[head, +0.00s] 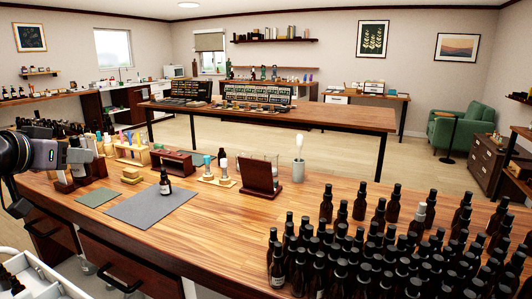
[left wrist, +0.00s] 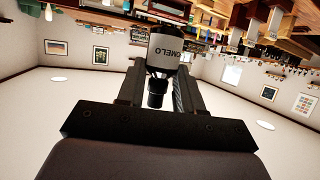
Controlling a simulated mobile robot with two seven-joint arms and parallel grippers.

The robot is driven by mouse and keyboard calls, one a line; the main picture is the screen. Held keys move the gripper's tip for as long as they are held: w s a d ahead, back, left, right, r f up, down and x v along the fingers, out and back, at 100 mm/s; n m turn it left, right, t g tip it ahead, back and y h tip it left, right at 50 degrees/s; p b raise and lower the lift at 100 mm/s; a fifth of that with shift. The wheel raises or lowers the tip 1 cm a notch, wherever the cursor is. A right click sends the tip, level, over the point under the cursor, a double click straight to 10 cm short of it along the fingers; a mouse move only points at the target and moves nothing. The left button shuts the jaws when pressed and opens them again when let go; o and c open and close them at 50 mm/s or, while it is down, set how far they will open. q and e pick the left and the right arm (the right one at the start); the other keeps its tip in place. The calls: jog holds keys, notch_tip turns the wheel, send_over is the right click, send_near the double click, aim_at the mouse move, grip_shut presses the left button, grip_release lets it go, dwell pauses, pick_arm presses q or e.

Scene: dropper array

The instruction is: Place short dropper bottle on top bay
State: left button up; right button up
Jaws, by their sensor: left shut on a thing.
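My left gripper (head: 66,153) is at the far left, above the left end of the wooden worktable. It is shut on a dark bottle (head: 77,157) with a black top. In the left wrist view, this bottle shows a grey label (left wrist: 168,46) reading "OMELO" and sits between the two fingers (left wrist: 158,85). That view is upside down, so the bottle is about upright. A small reddish-brown wooden rack (head: 66,187) stands just below the gripper. I cannot tell which place is the top bay. My right gripper is not in view.
A dark labelled bottle (head: 165,182) stands on a grey mat (head: 140,212). A reddish-brown box-like stand (head: 178,163) and a brown tilted holder (head: 262,178) stand behind. Many dark bottles (head: 330,255) crowd the right. The table's front middle (head: 215,245) is clear.

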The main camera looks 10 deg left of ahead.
aim_at(88, 177)
pick_arm(q)
jog(key=d+f, duration=0.1)
jog(key=f, duration=0.1)
jog(key=d+f, duration=0.2)
jog(key=shift+s+d, duration=0.2)
jog(key=s+d+f, duration=0.5)
jog(key=d+f, duration=0.5)
jog(key=s+d+f, duration=0.4)
jog(key=d+f, duration=0.6)
jog(key=d, duration=0.1)
jog(key=shift+s+f, duration=0.15)
jog(key=shift+s, duration=0.25)
